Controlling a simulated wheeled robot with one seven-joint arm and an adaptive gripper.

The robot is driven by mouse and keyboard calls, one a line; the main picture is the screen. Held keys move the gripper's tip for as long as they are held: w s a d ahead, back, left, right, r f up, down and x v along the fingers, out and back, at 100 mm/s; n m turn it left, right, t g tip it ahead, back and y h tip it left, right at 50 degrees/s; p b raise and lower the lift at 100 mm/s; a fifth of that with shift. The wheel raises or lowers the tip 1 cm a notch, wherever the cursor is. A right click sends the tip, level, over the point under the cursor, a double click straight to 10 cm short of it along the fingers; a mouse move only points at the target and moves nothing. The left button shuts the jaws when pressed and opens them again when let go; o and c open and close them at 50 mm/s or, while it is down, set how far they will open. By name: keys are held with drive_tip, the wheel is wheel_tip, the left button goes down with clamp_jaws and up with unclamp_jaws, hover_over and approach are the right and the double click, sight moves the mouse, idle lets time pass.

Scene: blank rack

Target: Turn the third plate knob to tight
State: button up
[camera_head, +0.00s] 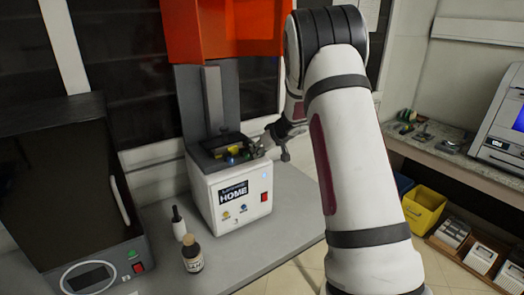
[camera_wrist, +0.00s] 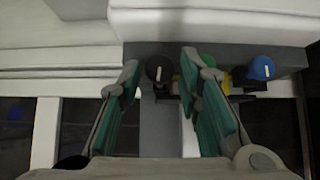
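The white machine (camera_head: 228,203) with a HOME display stands on the grey bench, with small knobs on its top. In the wrist view a black knob (camera_wrist: 159,68) with a white mark appears between my gripper's fingertips (camera_wrist: 159,64). A green knob (camera_wrist: 207,60) is partly hidden behind the right finger. A blue knob (camera_wrist: 261,69) with a white mark sits further right, outside the fingers. My gripper is open, with teal pads apart on both sides of the black knob; I cannot tell whether they touch it. In the head view my gripper (camera_head: 270,141) is at the machine's top right.
An orange-red box (camera_head: 226,30) hangs above the machine, close to my arm. A dark bottle (camera_head: 192,254) and a white bottle with a black top (camera_head: 178,224) stand at the machine's front left. A black device (camera_head: 60,190) fills the left. The bench front right is clear.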

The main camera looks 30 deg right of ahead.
drive_tip(key=shift+w+f, duration=0.25)
drive_tip(key=shift+c, duration=0.6)
clamp_jaws()
